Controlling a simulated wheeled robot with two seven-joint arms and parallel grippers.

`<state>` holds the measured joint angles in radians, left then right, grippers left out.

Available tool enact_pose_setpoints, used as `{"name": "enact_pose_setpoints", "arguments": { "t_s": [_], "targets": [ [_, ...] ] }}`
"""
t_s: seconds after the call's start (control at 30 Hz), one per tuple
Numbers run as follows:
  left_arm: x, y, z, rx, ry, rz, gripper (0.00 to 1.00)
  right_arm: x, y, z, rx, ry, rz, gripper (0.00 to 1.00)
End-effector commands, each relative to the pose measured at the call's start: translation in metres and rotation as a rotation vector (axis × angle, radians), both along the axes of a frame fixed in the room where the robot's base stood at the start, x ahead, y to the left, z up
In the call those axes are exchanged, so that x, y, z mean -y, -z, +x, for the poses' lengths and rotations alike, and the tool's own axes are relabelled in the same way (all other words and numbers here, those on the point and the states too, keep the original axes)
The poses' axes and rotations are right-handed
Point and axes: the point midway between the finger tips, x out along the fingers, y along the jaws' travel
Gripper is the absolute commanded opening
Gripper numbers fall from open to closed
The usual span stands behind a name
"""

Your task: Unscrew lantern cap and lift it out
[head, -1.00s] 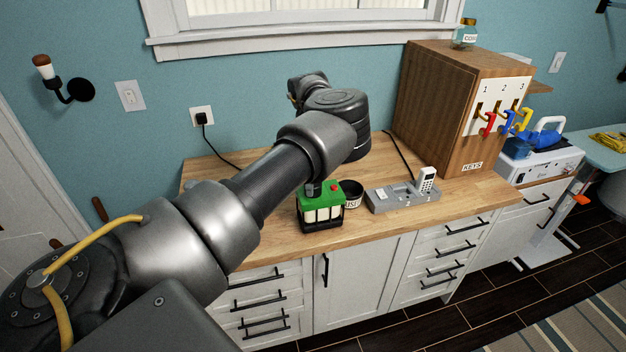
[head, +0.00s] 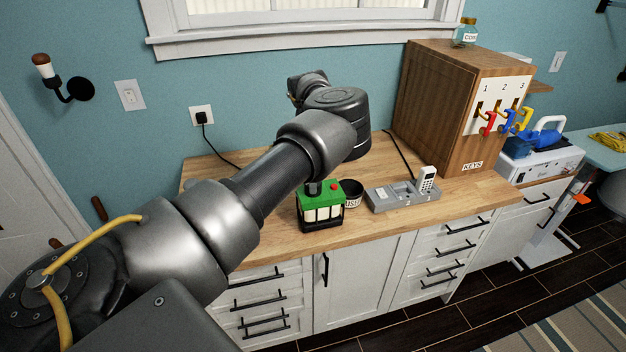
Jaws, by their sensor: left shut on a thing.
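The lantern (head: 321,214) stands upright on the wooden counter, below my left forearm. It has a green top with a red button, cream panels and a dark base. A small dark piece on the left of its green top looks like the cap (head: 312,190). My left arm reaches over the counter and bends back and down behind its own forearm. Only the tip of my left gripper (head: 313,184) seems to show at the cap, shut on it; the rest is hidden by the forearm. I cannot tell whether the cap is apart from the lantern. My right gripper is not in view.
A dark, labelled round tin (head: 351,193) stands close to the lantern's right. A grey tray with a handset (head: 427,181) lies further right. A wooden key cabinet (head: 436,105) stands at the back right. The counter (head: 265,247) is clear in front.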

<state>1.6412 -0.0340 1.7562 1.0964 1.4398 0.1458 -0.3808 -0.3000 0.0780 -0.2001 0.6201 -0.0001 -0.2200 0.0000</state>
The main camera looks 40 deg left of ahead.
Motion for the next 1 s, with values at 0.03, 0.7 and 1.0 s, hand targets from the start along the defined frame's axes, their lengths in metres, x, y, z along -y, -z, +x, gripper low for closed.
{"name": "enact_pose_setpoints", "arguments": {
  "t_s": [0.03,0.7,1.0],
  "targets": [
    [-0.0001,-0.0004,0.0003,0.001,-0.015,0.001,0.22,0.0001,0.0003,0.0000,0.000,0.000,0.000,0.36],
    [-0.0001,-0.0010,0.0003,0.001,-0.279,0.001,0.22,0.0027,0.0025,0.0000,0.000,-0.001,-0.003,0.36],
    [-0.0001,-0.0009,0.0003,0.001,-0.429,0.001,0.22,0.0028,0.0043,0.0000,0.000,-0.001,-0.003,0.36]
  ]
}}
